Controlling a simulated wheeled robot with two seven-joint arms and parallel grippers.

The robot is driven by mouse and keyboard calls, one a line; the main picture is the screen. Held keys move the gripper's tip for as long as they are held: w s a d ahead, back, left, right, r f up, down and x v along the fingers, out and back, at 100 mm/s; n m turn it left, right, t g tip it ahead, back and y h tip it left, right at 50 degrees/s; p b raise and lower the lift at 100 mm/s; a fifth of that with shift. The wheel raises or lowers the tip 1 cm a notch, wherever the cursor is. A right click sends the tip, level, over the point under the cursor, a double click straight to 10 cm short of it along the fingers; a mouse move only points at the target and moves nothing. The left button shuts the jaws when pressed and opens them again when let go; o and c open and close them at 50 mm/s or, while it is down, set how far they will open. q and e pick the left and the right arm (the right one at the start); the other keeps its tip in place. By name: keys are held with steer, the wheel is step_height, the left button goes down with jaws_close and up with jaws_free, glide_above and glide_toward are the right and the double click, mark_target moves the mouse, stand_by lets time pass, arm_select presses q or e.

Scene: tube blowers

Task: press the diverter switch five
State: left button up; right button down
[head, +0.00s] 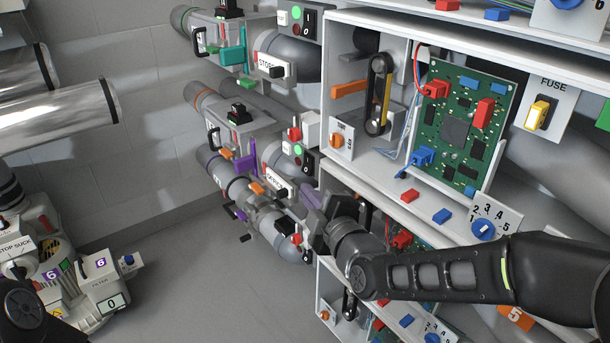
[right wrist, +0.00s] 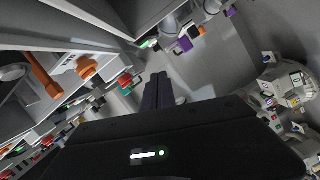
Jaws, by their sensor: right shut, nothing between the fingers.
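A black rocker switch beside green and red lights (head: 304,160) sits on the middle tube unit, and a similar one (head: 309,20) on the upper unit. My right gripper (head: 309,196) is shut and empty in front of the lower tube units. In the right wrist view its dark fingers (right wrist: 158,88) lie together. My left gripper is not in view.
An open cabinet with a green circuit board (head: 462,130) stands close on the right, with a numbered dial (head: 484,228) below. A machine labelled 6 (head: 100,290) stands on the floor at the lower left. Floor (head: 170,270) between them is clear.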

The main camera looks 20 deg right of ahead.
mark_target(307, 165)
steer(key=w+d+f+b, duration=0.2)
steer(key=w, duration=0.8)
steer(key=shift+w+f+b, duration=0.25)
steer(key=shift+w+b, duration=0.1)
